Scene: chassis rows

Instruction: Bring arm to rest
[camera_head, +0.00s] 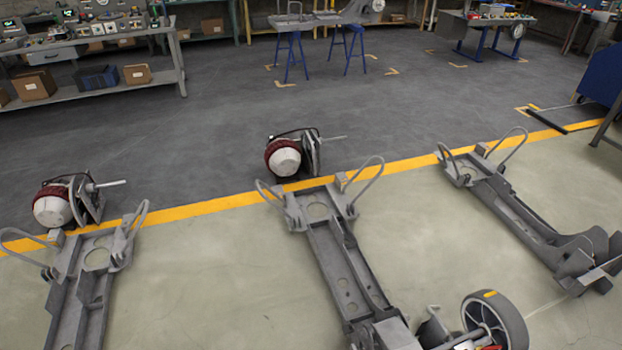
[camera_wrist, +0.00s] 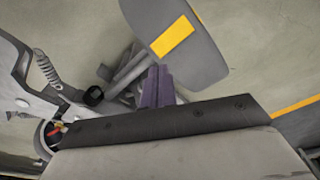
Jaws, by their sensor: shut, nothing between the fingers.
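My gripper (camera_wrist: 158,85) shows in the wrist view as two narrow dark purple fingers, closed together and empty. A broad grey body with a black edge fills the bottom of that view. Beyond the fingertips is a wheel (camera_wrist: 190,42) with a yellow mark. A wheel with a yellow mark also shows in the head view (camera_head: 508,318), at the end of the middle chassis (camera_head: 338,255). I cannot tell whether the fingers touch anything. I cannot make out my arm or gripper in the head view.
A left chassis (camera_head: 75,300) and a right chassis (camera_head: 515,210) lie on the pale floor. White-and-red drive units (camera_head: 52,208) (camera_head: 285,160) sit near the yellow line (camera_head: 205,207). The dark floor beyond is mostly clear, with workbenches (camera_head: 95,87) at the back.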

